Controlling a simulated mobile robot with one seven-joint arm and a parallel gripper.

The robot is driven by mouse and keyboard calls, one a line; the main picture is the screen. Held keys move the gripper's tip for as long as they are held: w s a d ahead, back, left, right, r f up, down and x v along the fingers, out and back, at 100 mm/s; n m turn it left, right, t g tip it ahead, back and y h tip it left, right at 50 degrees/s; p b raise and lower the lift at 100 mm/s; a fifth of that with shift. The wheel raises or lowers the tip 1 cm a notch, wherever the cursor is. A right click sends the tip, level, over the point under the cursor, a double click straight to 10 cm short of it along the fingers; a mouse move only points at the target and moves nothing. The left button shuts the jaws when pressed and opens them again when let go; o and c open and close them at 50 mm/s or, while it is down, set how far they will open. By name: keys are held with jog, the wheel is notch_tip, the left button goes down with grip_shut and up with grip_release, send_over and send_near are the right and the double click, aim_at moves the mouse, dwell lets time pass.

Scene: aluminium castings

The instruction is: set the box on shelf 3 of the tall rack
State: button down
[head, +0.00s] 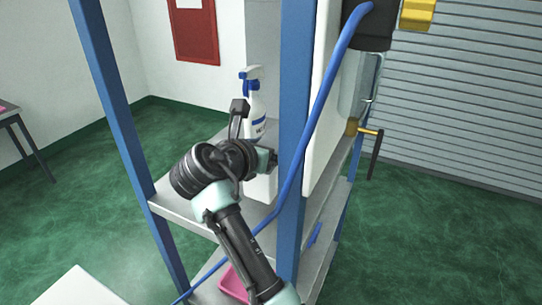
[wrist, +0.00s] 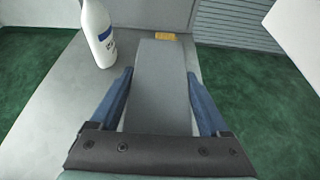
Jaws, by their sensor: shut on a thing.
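In the wrist view the two blue fingers of my gripper (wrist: 160,100) are on either side of a long grey box (wrist: 160,75) and shut on it. In the head view my gripper (head: 266,160) is inside the tall rack (head: 293,110), partly hidden behind a blue post. A pale block below it, which looks like the box (head: 262,188), is partly covered by my arm. It is over a grey shelf (head: 178,203); I cannot tell whether it touches. The shelf's number cannot be read.
A white spray bottle (head: 254,105) with a blue trigger stands on the shelf; it is left of the box in the wrist view (wrist: 97,35). A blue hose (head: 325,105) hangs across the front post. A pink tray (head: 233,283) lies on a lower shelf.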

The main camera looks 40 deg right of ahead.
jog(key=shift+f+p, duration=0.6)
jog(key=shift+f, duration=1.3)
jog(key=shift+d, duration=0.1)
jog(key=shift+f, duration=0.15)
grip_release()
jog(key=b+v, duration=0.3)
jog(key=v, duration=0.9)
jog(key=shift+r+b, duration=0.2)
jog(key=shift+b, duration=0.1)
